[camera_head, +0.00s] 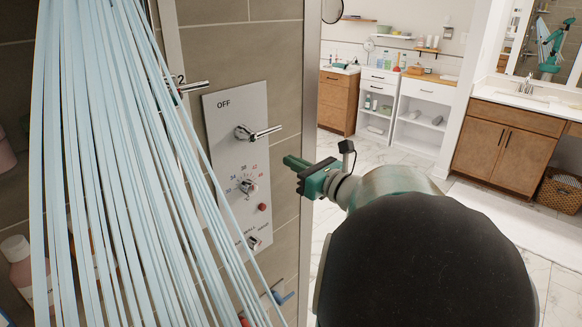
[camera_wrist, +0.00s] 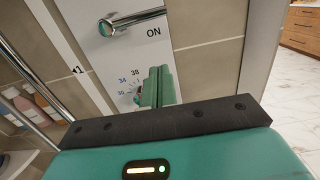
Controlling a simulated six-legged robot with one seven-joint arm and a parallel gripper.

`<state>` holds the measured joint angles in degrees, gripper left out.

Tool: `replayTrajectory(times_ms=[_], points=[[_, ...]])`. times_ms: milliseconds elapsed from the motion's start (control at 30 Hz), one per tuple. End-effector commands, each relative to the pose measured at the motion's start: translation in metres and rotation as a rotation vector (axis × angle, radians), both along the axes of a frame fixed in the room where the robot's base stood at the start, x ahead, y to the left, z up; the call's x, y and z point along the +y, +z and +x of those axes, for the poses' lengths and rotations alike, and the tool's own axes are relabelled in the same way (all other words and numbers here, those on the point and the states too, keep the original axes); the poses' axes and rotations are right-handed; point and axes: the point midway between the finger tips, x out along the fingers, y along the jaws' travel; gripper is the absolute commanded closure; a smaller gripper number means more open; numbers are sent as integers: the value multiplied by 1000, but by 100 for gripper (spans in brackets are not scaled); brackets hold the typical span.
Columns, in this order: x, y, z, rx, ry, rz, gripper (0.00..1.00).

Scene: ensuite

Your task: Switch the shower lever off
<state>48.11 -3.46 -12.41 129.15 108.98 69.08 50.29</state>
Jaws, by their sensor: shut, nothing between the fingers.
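The shower lever (camera_head: 257,133) is a chrome handle on a white wall panel (camera_head: 228,104), pointing right. An OFF label sits above it on the left. In the wrist view the lever (camera_wrist: 132,21) is at the top, with ON printed below its right end. My gripper (camera_head: 297,163) is shut and empty, right of the panel and slightly lower than the lever, apart from it. In the wrist view the green fingertips (camera_wrist: 157,87) are together and cover part of the temperature dial (camera_wrist: 136,96).
Pale blue water streams (camera_head: 110,160) fall left of the panel. The temperature dial (camera_head: 248,188) and a smaller knob (camera_head: 254,242) sit below the lever. Bottles (camera_head: 22,268) stand at the left. A wall edge (camera_head: 311,110) borders the panel's right; open floor lies beyond.

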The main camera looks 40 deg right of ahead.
Motion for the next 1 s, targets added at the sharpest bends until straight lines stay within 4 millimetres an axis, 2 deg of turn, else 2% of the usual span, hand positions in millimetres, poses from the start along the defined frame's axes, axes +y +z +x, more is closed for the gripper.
replayTrajectory(times_ms=[167,200,300,433,1000], points=[[2,1,36,1,3,1,100],[1,12,35,-3,0,-5,100],[1,27,37,-2,0,-4,100],[1,38,40,-1,0,-1,100],[1,42,40,0,0,-15,100]])
